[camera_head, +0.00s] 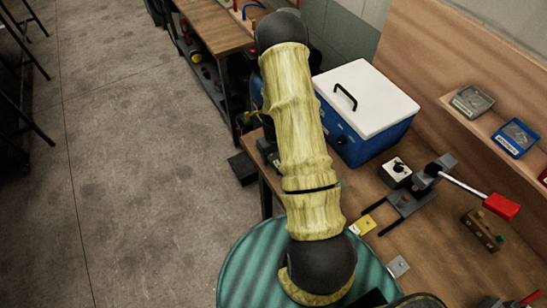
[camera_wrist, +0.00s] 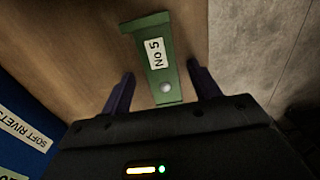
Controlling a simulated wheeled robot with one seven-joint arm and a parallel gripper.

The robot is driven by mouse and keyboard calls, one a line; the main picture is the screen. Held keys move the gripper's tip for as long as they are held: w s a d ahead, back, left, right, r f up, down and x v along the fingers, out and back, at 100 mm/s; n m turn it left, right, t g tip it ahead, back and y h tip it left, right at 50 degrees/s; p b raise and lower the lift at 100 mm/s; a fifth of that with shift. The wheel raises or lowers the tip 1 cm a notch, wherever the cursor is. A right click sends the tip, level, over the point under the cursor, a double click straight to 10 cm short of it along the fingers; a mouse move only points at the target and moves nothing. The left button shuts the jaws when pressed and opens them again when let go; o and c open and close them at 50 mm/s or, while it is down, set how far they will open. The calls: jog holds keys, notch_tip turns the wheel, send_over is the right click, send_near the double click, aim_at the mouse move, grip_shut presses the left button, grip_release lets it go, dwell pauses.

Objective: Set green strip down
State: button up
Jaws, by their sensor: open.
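In the wrist view the green strip (camera_wrist: 158,68) carries a white label reading "No 5" and a round pale stud near its close end. It appears against the brown wooden bench top, near the bench edge. My gripper (camera_wrist: 162,88) is open. One dark finger is on each side of the strip's near end, with a visible gap on both sides. I cannot tell whether the strip's underside fully touches the wood. In the head view my arm covers the area, and neither the gripper nor the green strip can be made out.
A red-handled clamp (camera_head: 420,185) and a yellow tag (camera_head: 362,225) lie right of my arm. Concrete floor (camera_head: 130,150) is open at left.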

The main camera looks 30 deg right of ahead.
aim_at(274, 159)
jog(key=shift+a, duration=0.1)
jog(key=c, duration=1.2)
jog(key=shift+r, duration=0.15)
jog(key=shift+w+r+b, duration=0.1)
jog(key=shift+r+b, duration=0.2)
jog(key=shift+r, duration=0.25)
notch_tip(274, 159, up, 9)
jog(key=shift+f+b, duration=0.15)
jog(key=shift+b, duration=1)
